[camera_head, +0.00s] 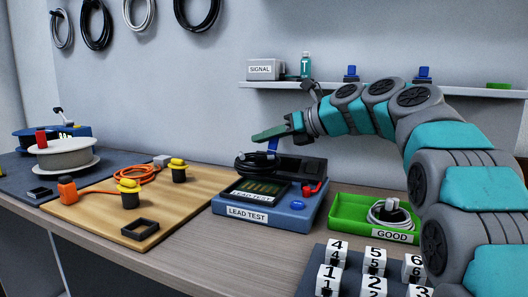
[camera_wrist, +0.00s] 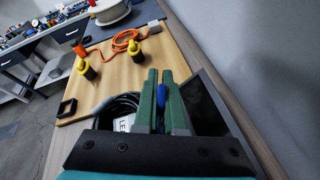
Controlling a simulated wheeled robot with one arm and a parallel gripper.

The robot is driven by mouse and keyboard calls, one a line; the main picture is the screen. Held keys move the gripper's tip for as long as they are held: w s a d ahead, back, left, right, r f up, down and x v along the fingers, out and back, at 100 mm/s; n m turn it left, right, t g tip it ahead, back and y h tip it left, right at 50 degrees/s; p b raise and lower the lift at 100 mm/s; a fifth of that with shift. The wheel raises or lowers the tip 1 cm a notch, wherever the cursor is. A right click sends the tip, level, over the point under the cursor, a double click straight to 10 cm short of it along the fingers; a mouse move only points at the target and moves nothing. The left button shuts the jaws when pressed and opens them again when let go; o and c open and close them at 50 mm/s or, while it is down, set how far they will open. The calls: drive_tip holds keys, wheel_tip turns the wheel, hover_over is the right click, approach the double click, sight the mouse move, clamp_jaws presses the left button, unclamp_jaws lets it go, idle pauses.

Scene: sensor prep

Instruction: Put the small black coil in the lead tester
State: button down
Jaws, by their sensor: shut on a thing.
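The small black coil (camera_head: 250,164) is at the top left of the blue lead tester (camera_head: 290,214), over its back left part. A blue tab (camera_head: 272,147) rises at the coil's right side and seems to belong to it. My gripper (camera_head: 272,134) is above the tester, its green fingers shut on this tab. In the wrist view, my gripper (camera_wrist: 161,98) has the blue tab (camera_wrist: 161,94) between its fingers, and the dark coil (camera_wrist: 122,104) is left of them. I cannot tell whether the coil touches the tester or hangs just above it.
A green tray (camera_head: 345,211) marked GOOD, holding a pale cable coil (camera_head: 388,214), stands right of the tester. Numbered blocks (camera_head: 376,257) stand in front. A wooden board (camera_head: 105,217) with yellow-topped posts and an orange cable lies left. A shelf (camera_head: 385,88) runs behind.

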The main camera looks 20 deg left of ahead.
sight(264, 152)
wheel_tip(264, 152, down, 4)
drive_tip(key=shift+w+a+r+b, duration=0.1)
drive_tip(key=shift+r+b, duration=0.05)
drive_tip(key=shift+b, duration=0.45)
drive_tip(key=c, duration=1)
unclamp_jaws()
drive_tip(key=shift+r, duration=0.1)
drive_tip(key=v, duration=1.2)
drive_tip(key=shift+p, duration=0.4)
